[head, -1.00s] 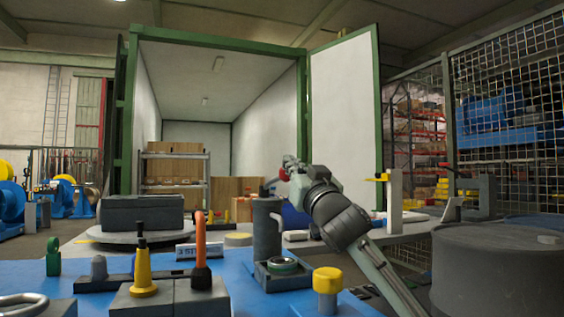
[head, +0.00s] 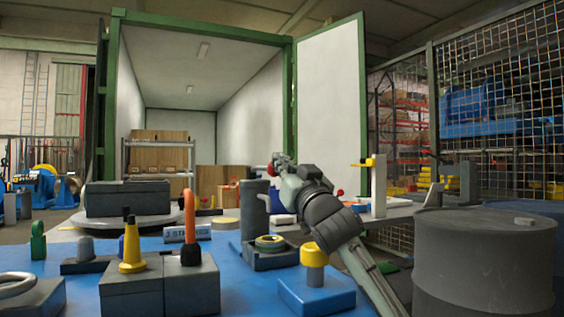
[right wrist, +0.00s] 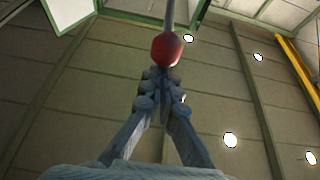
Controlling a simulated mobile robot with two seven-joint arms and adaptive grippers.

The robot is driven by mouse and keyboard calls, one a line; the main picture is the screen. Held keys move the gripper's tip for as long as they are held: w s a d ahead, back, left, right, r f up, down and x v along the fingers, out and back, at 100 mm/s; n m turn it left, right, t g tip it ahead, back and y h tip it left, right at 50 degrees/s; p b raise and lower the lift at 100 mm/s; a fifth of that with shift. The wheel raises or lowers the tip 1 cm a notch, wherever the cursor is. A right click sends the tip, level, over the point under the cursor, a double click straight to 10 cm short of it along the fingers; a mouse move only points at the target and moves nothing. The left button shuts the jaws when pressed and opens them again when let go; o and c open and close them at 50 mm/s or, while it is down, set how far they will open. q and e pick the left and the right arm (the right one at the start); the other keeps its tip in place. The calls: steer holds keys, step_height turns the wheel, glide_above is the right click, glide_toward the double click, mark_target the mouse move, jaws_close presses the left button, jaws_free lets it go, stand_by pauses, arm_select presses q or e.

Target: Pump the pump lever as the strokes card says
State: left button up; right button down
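The pump (head: 254,212) is a dark grey cylinder on a base plate on the blue table. Its lever ends in a red knob (head: 271,168) above the pump's top; the rod is mostly hidden in the head view. My right gripper (head: 279,165) is at this knob, its arm coming from the lower right. In the right wrist view the two fingers close in on the red knob (right wrist: 167,48) at their tips, with the thin lever rod (right wrist: 169,14) running on beyond it. The strokes card (head: 176,235) stands left of the pump, showing "3 ST", the rest hidden. My left gripper is out of view.
A yellow-topped post (head: 314,254) on a blue block stands before the pump. Grey blocks with a yellow cone (head: 132,250) and an orange handle (head: 189,220) stand front left. A grey drum (head: 485,262) is at right.

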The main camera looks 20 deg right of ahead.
step_height(320, 180, up, 10)
stand_by(0.4)
steer(key=shift+s+f, duration=0.1)
stand_by(0.4)
